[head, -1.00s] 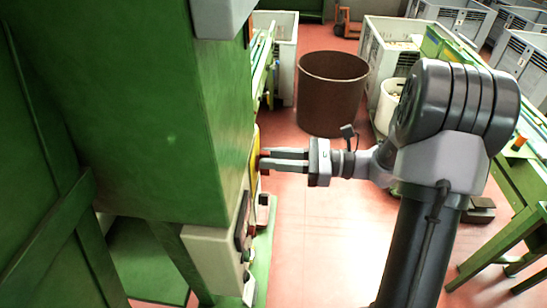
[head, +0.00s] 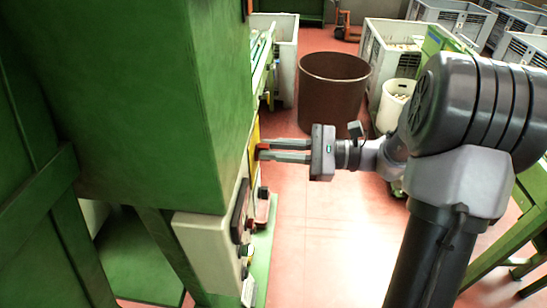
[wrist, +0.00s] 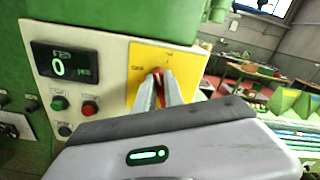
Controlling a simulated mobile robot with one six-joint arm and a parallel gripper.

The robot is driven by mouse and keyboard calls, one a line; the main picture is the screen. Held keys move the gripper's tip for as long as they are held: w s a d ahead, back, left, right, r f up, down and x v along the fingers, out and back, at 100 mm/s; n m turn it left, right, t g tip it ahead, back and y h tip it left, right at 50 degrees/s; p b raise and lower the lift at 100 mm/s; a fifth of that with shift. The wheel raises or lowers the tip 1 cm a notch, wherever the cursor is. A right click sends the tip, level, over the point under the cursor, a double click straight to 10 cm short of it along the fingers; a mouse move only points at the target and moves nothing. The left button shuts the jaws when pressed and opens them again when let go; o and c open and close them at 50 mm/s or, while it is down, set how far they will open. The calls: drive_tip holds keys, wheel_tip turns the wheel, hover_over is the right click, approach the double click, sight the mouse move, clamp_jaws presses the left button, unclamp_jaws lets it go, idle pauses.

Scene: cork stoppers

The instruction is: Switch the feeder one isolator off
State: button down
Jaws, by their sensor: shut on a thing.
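The isolator's red handle (wrist: 157,72) sits on a yellow plate (wrist: 182,60) on a pale control panel. My gripper (wrist: 160,80) is shut on the red handle, its two fingers on either side of it. The fingers hide much of the handle, so I cannot tell its exact angle. Small lettering on the plate is too blurred to read. In the head view, my gripper (head: 262,150) reaches left to the yellow plate (head: 254,146) on the green machine's side, with a bit of red between the fingertips.
Left of the plate are a display (wrist: 65,64) reading 0, a green button (wrist: 59,103) and a red button (wrist: 90,108). The green machine (head: 140,100) stands close on the left. A brown bin (head: 333,95) stands behind my gripper. Red floor (head: 330,230) below is clear.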

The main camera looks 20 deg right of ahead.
drive_tip(key=n+b, duration=0.3)
drive_tip(key=b, duration=0.2)
drive_tip(key=f+n+b, duration=0.1)
drive_tip(key=n+b, duration=0.3)
drive_tip(key=b, duration=0.2)
drive_tip(key=s+f+n+b, duration=0.1)
drive_tip(key=n+b, duration=0.3)
drive_tip(key=b, duration=0.1)
drive_tip(key=shift+a, duration=0.2)
drive_tip(key=n+b, duration=0.2)
drive_tip(key=shift+b, duration=0.4)
drive_tip(key=shift+r, duration=0.15)
drive_tip(key=c, duration=1.4)
unclamp_jaws()
drive_tip(key=shift+c, duration=0.2)
